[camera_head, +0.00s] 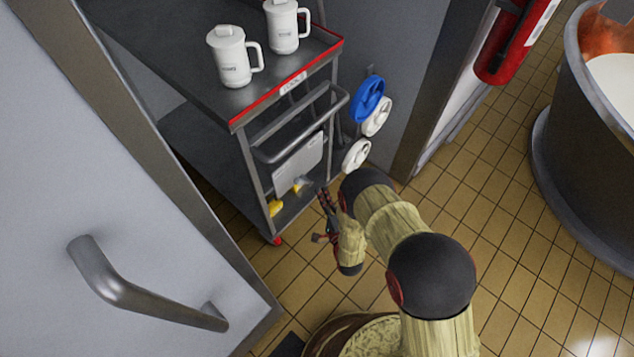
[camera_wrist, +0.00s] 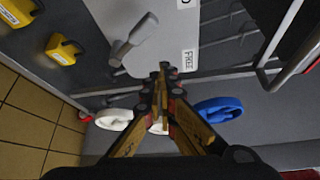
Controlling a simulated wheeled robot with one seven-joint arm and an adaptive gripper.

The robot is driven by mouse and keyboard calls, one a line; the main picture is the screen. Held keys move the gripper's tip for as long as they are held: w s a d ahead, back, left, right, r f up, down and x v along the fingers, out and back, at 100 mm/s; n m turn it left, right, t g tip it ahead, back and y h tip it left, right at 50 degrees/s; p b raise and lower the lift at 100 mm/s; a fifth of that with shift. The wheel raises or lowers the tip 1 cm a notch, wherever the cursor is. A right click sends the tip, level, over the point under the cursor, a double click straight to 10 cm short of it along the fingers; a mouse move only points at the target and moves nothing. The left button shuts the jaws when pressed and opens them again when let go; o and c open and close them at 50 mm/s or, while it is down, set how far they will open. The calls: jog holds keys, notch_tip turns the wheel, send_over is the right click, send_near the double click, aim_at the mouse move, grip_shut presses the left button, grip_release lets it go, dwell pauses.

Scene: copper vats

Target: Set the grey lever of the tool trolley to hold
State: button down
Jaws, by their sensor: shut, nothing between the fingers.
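The tool trolley (camera_head: 195,85) stands at upper left in the head view, with a pale panel (camera_head: 299,160) on its near end. A small grey lever (camera_head: 302,184) is low on this panel. In the wrist view the grey lever (camera_wrist: 133,40) slants across the panel, near a label reading FREE (camera_wrist: 190,60). Another label (camera_wrist: 184,3) is cut off at the top edge, so I cannot read it. My gripper (camera_head: 324,194) is at the panel's lower right in the head view. In the wrist view its fingertips (camera_wrist: 164,72) are together and empty, apart from the lever.
A trolley bar (camera_head: 298,130) crosses above the panel. Blue (camera_head: 367,99) and white handwheels (camera_head: 356,155) are on the right. Two white jugs (camera_head: 232,57) stand on top.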

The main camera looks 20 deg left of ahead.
jog(key=shift+s+d+f, duration=0.35)
jog(key=shift+s+d, duration=0.35)
jog(key=shift+s, duration=0.05)
